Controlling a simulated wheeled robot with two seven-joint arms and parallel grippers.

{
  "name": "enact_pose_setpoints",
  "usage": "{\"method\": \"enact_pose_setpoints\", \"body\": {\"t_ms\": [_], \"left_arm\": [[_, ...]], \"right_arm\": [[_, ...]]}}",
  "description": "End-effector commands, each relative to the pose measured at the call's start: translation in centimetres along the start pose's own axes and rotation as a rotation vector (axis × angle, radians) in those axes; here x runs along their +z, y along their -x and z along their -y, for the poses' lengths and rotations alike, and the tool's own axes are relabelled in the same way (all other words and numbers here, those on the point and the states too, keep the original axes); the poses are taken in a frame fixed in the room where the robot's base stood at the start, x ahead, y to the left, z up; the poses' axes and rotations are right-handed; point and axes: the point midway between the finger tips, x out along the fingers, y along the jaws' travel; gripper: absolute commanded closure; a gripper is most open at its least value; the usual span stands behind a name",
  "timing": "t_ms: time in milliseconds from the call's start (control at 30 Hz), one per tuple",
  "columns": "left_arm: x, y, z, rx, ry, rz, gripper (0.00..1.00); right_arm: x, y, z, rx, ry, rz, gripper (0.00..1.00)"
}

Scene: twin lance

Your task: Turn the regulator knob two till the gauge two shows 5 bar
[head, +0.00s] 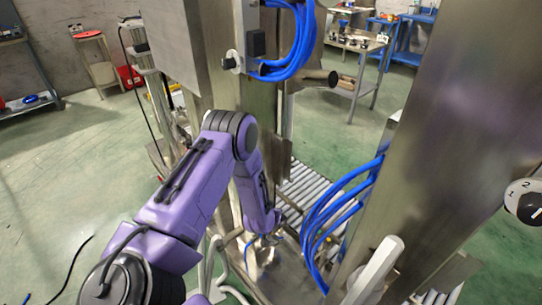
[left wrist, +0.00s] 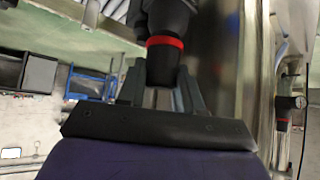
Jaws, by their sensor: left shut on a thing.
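My left gripper (left wrist: 166,90) is shut on a black regulator knob (left wrist: 164,62) with a red ring, at the top middle of the left wrist view. A finger shows on each side of the knob's lower end. Which number this knob bears cannot be read there. In the head view my left arm reaches down at the middle, and its fingers and the knob cannot be made out. A round white part marked 2 (head: 523,186) is cut off at the right edge of the head view. No gauge reading is legible. My right gripper is not in view.
Blue hoses (head: 335,215) run beside a roller conveyor (head: 303,190), close to my left arm. A steel column (head: 440,120) stands on the right. Green floor lies open at left.

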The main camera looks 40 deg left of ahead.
Motion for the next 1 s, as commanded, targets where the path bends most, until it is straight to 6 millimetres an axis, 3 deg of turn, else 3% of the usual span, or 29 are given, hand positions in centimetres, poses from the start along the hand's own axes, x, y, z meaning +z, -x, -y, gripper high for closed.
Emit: {"method": "enact_pose_setpoints", "body": {"t_ms": [267, 300, 333, 667, 1000], "left_arm": [[-0.2, 0.0, 0.1, -0.002, 0.002, -0.005, 0.95], [-0.2, 0.0, 0.1, -0.002, 0.002, -0.005, 0.62], [-0.2, 0.0, 0.1, -0.002, 0.002, -0.005, 0.56], [-0.1, 0.5, 0.0, -0.001, 0.001, -0.001, 0.56], [-0.2, 8.0, 0.0, 0.0, 0.001, -0.003, 0.56]], "right_arm": [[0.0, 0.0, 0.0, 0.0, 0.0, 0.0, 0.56], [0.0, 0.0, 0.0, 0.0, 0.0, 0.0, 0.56], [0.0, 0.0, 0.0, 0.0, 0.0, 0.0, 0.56], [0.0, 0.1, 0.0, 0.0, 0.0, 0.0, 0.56], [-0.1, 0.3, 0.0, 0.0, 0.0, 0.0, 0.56]]}}
